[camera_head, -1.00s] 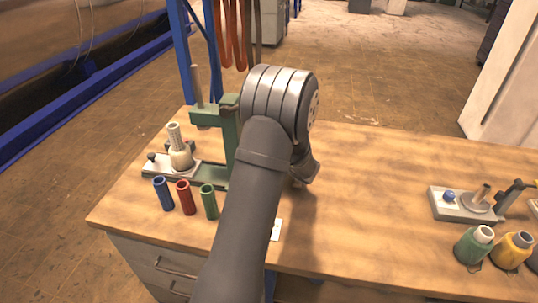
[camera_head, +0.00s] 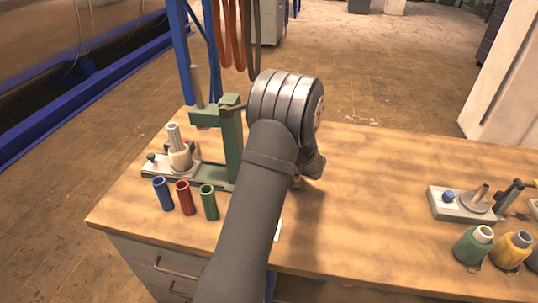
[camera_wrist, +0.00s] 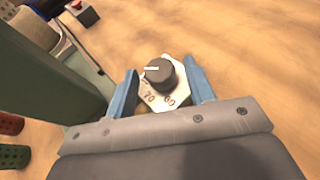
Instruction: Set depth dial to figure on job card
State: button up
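In the wrist view the depth dial is a dark grey round knob (camera_wrist: 160,73) with a white pointer line, on a pale angular plate (camera_wrist: 152,101). The figures 70 and 60 show on the plate's near side; other marks are too small or hidden. My gripper (camera_wrist: 160,66) is open, its two blue fingers on either side of the dial, with gaps to the knob. In the head view my arm hides the dial and most of my gripper. A small white piece (camera_head: 278,230) shows beside my arm; I cannot tell if it is the job card.
A green press stand (camera_head: 231,140) with a pale spool (camera_head: 180,155) is left of my arm. Blue (camera_head: 163,194), red (camera_head: 185,198) and green (camera_head: 209,202) tubes stand before it. A fixture (camera_head: 462,207) and thread cones (camera_head: 512,250) are right. The middle right bench is clear.

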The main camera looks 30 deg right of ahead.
jog(key=v, duration=1.7)
jog(key=shift+s, duration=0.2)
jog(key=shift+w, duration=0.1)
jog(key=shift+w+a, duration=0.2)
jog(key=shift+w, duration=0.9)
jog(key=x, duration=1.7)
jog(key=c, duration=1)
